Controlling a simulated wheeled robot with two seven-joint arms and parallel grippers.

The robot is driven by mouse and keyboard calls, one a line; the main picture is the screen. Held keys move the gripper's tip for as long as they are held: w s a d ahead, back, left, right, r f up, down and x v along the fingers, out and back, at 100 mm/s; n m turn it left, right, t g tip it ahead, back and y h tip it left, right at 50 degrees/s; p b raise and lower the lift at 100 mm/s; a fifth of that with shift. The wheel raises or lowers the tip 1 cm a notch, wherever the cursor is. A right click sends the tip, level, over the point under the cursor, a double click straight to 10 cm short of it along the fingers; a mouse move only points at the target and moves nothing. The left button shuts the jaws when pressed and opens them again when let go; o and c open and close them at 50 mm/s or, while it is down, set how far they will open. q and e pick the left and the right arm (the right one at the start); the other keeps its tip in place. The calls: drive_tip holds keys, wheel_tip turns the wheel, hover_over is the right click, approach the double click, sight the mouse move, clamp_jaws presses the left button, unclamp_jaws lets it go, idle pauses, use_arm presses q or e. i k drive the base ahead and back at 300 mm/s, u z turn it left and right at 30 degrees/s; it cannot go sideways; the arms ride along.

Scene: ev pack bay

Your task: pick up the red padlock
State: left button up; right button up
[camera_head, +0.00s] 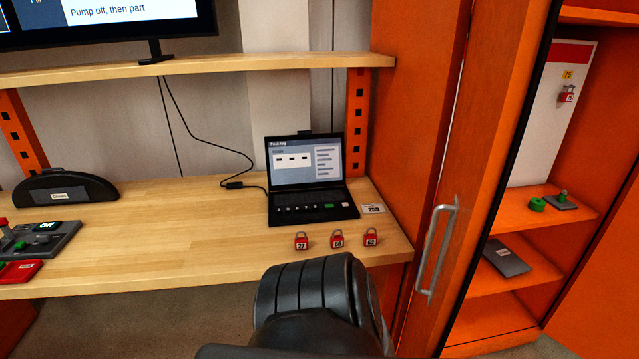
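Three red padlocks stand in a row near the front right of the wooden bench: a left one (301,243) marked 27, a middle one (337,241) and a right one (371,239), each with a white label and a grey shackle. Another red padlock (567,97) hangs on a white board inside the open orange cabinet, below a yellow tag. Neither gripper's fingers show.
A laptop (310,192) stands open behind the padlocks, with a small label card (373,209) beside it. A control box (40,245) sits at the bench's left. The orange cabinet door with a metal handle (436,250) stands right of the bench. The bench middle is clear.

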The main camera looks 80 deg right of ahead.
sight(369, 240)
drive_tip(key=z, duration=0.05)
drive_tip(key=i, duration=0.95)
drive_tip(key=z, duration=1.6)
